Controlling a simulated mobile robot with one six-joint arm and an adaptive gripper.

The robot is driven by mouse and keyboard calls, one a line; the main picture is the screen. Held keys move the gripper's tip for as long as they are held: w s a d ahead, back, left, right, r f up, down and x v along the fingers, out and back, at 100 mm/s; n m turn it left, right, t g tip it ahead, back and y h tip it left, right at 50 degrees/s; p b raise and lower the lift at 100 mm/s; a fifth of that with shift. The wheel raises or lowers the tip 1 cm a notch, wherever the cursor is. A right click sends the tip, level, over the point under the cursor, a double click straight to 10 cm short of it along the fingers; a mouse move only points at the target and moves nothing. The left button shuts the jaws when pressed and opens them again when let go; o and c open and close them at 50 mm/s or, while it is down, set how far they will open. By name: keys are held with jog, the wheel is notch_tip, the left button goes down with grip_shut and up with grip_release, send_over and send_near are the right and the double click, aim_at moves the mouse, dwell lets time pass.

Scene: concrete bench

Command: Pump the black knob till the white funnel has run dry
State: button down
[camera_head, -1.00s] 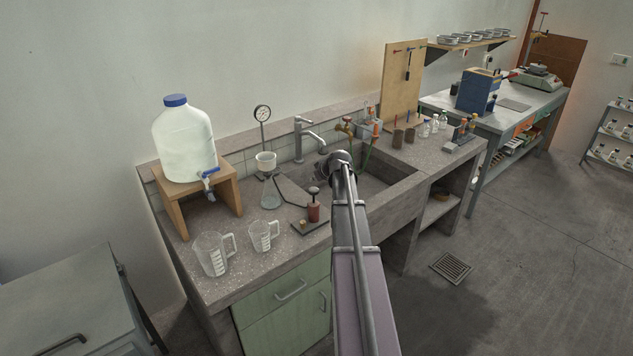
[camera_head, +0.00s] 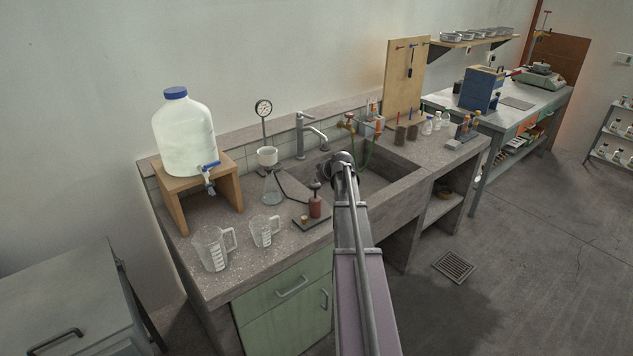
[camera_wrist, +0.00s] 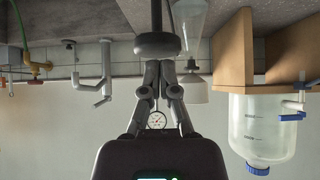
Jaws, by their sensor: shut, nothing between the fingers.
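The small hand pump has a red body (camera_head: 315,207) on a dark base and a black knob (camera_head: 314,184) on top. In the upside-down wrist view, the knob (camera_wrist: 158,45) is just beyond my gripper's tips. My gripper (camera_wrist: 158,66) is shut and empty, its fingertips at or very near the knob; I cannot tell whether they touch. The white funnel (camera_head: 267,155) sits over a clear conical flask (camera_head: 272,188) left of the pump. It also shows in the wrist view (camera_wrist: 195,90). Its liquid level cannot be seen.
A round gauge (camera_head: 264,108) stands behind the funnel. A large bottle (camera_head: 184,138) with a tap rests on a wooden stand (camera_head: 173,198) at left. Two measuring jugs (camera_head: 212,248) stand at the front left. The sink and its faucet (camera_head: 305,133) lie behind my arm.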

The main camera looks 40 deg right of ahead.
aim_at(318, 188)
jog(key=shift+f+b, duration=2)
jog(key=shift+f, duration=0.1)
jog(key=shift+r, duration=0.2)
notch_tip(318, 188, up, 4)
jog(key=p, duration=0.4)
jog(key=shift+a+r+p, duration=0.1)
jog(key=shift+p, duration=0.2)
jog(key=p+v, duration=0.6)
jog(key=v, duration=0.3)
jog(key=shift+s+p, duration=0.35)
jog(key=shift+r, duration=0.1)
notch_tip(318, 188, up, 4)
jog(key=p, duration=0.4)
jog(key=shift+s, duration=0.15)
